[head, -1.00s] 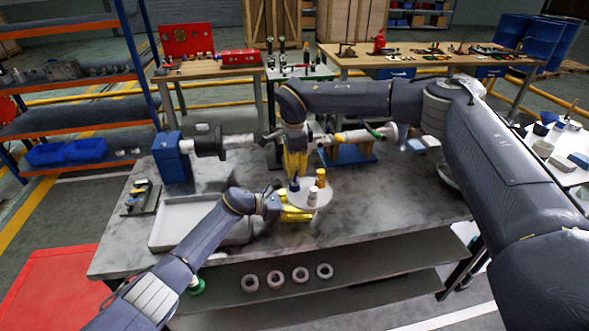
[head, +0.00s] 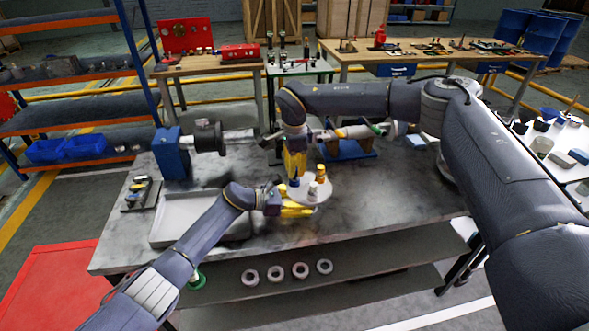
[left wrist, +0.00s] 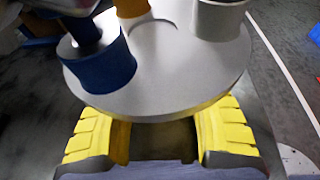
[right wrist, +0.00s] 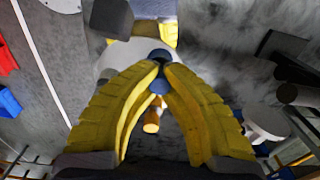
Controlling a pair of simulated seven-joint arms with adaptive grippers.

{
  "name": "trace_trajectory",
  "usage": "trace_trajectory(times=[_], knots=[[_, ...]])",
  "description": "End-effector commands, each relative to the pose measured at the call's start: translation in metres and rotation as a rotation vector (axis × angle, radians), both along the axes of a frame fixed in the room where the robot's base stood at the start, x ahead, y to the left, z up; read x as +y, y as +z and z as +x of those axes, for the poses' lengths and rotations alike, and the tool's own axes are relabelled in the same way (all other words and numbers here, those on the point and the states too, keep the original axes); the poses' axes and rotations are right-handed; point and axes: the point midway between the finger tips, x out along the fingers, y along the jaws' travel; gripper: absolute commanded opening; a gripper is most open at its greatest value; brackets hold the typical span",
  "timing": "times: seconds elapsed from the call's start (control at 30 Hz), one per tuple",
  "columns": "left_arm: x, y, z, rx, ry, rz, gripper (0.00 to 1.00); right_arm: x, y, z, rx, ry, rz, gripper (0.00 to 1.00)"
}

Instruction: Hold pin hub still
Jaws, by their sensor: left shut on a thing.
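The pin hub (head: 306,195) is a pale round disc above the grey bench, bearing a blue pin (left wrist: 97,62), a yellow-orange pin (head: 321,173) and a whitish pin (left wrist: 218,18). My left gripper (head: 292,210) is shut on the hub; its yellow fingers (left wrist: 160,135) show at the disc's near edge in the left wrist view. My right gripper (head: 295,176) points down above the hub at the blue pin. In the right wrist view its yellow fingertips (right wrist: 160,68) are close together around blue parts. Whether they grip the blue pin is unclear.
A pale empty tray (head: 195,232) lies on the bench at left, beside a small dark tool holder (head: 140,194). A blue stand (head: 171,155) with a dark cylindrical part and a blue cradle (head: 346,150) stand behind. Several rings (head: 275,276) sit on the lower shelf.

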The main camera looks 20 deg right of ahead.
Motion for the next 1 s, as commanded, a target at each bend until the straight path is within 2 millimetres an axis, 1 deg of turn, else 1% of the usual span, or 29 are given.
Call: trace_trajectory(times=[0.33,0.37,0.4,0.57,0.87,1.0], knots=[[-0.001,-0.001,-0.002,0.002,-0.003,0.001,0.03,0.0,-0.004,0.0,0.0,0.0,0.0,0.0],[-0.001,-0.001,-0.002,0.002,-0.003,0.001,0.03,0.0,-0.004,0.0,0.0,0.0,0.0,0.08],[-0.001,-0.001,-0.002,0.002,-0.003,0.001,0.03,0.0,-0.004,0.0,0.0,0.0,0.0,0.12],[-0.001,-0.001,-0.002,0.002,-0.003,0.001,0.03,0.0,-0.004,0.0,0.0,0.0,0.0,0.31],[-0.001,-0.002,-0.002,0.002,-0.003,0.001,0.03,0.0,-0.002,0.0,0.0,0.0,0.0,0.31],[-0.001,-0.002,-0.002,0.003,-0.002,0.001,0.03,0.0,0.011,0.001,-0.002,-0.001,0.0,0.31]])
